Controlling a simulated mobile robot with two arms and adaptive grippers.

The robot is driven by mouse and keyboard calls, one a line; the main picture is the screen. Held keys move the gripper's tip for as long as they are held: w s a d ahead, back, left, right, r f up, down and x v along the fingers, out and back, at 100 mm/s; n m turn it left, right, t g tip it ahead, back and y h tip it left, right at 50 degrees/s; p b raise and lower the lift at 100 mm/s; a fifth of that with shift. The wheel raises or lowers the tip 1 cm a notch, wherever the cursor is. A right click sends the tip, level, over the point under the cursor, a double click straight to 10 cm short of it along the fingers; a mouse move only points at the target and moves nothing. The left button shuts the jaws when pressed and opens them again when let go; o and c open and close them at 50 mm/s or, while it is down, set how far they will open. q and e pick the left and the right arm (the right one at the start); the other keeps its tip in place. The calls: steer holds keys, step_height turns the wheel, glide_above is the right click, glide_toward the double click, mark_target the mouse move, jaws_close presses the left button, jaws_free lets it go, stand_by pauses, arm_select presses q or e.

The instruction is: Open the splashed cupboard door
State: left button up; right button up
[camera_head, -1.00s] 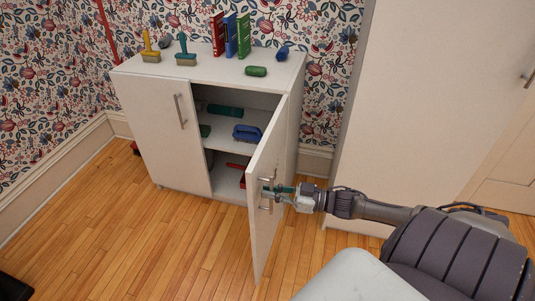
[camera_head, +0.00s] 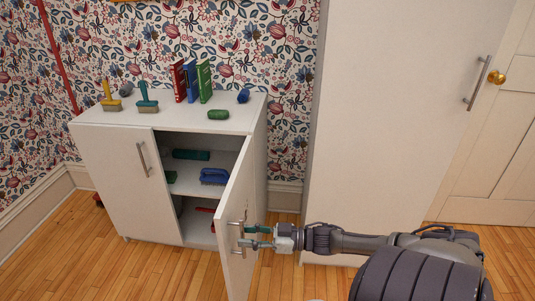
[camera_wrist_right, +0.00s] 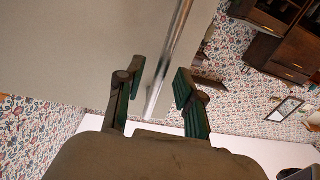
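The white cupboard (camera_head: 185,121) has two doors. Its right door (camera_head: 236,195) stands wide open, swung out toward me, and its left door (camera_head: 112,185) is shut. I cannot make out a splash on either door. My right gripper (camera_head: 250,237) is at the bar handle (camera_head: 237,240) of the open door. In the right wrist view the bar (camera_wrist_right: 176,38) passes between the two green-padded fingers (camera_wrist_right: 160,80), with gaps beside it, so the gripper looks open around it. My left gripper is not in view.
Brushes (camera_head: 147,100), books (camera_head: 190,82) and small items stand on the cupboard top. A blue brush (camera_head: 214,176) and other things lie on the shelves inside. A tall white cabinet (camera_head: 390,110) is at the right, beside a panelled door (camera_head: 492,150).

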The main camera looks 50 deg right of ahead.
steer(key=v, duration=1)
steer(key=shift+s, duration=0.15)
steer(key=shift+d, duration=0.1)
